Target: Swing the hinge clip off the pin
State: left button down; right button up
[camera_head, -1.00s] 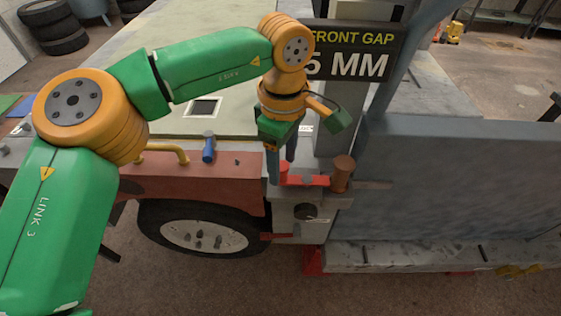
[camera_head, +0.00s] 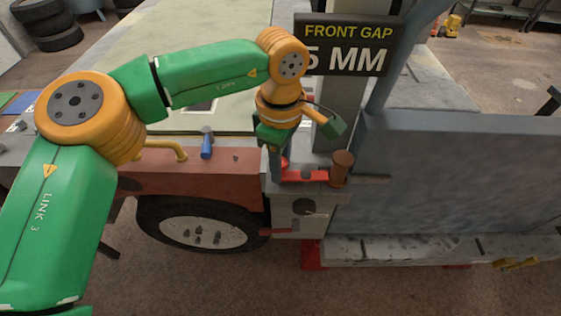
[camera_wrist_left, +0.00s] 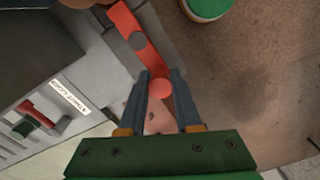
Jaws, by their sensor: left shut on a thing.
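The red hinge clip (camera_head: 306,176) lies on the grey corner of the frame, with one end beside a brown cylinder (camera_head: 342,168). In the left wrist view the red clip (camera_wrist_left: 127,20) runs past a grey round pin head (camera_wrist_left: 138,41) to a round red knob (camera_wrist_left: 161,88). My left gripper (camera_head: 281,163) points down at the clip's left end. In the left wrist view its fingers (camera_wrist_left: 160,76) stand on both sides of the red knob and are shut on it. The clip's contact with the pin underneath is hidden. My right gripper is not in view.
A sign (camera_head: 347,45) reading FRONT GAP 5 MM stands behind the gripper. A large grey panel (camera_head: 455,185) rises at the right. A blue peg (camera_head: 206,145) and a yellow handle (camera_head: 165,149) sit left on the red edge. A wheel (camera_head: 200,228) is below.

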pick_arm(q)
jog(key=n+b, duration=0.1)
jog(key=s+n+b, duration=0.1)
jog(key=n, duration=0.1)
jog(key=shift+s+d+f+n+b, duration=0.15)
jog(key=shift+s+n+b, duration=0.05)
jog(key=shift+n+b, duration=0.15)
jog(key=n, duration=0.1)
jog(key=s+n+b, duration=0.1)
jog(key=n, duration=0.1)
jog(key=d+n+b, duration=0.1)
jog(key=shift+s+n, duration=0.25)
jog(key=shift+s, duration=0.05)
jog(key=n, duration=0.1)
jog(key=s+d+n+b, duration=0.1)
jog(key=n, duration=0.1)
jog(key=shift+s+d+r+n+b, duration=0.15)
jog(key=shift+d+n, duration=0.3)
jog(key=shift+n, duration=0.65)
jog(key=shift+s+d+r+n+b, duration=0.15)
jog(key=shift+d+n, duration=0.25)
jog(key=shift+n, duration=0.7)
jog(key=c, duration=0.6)
grip_release()
jog(key=shift+d+f, duration=0.1)
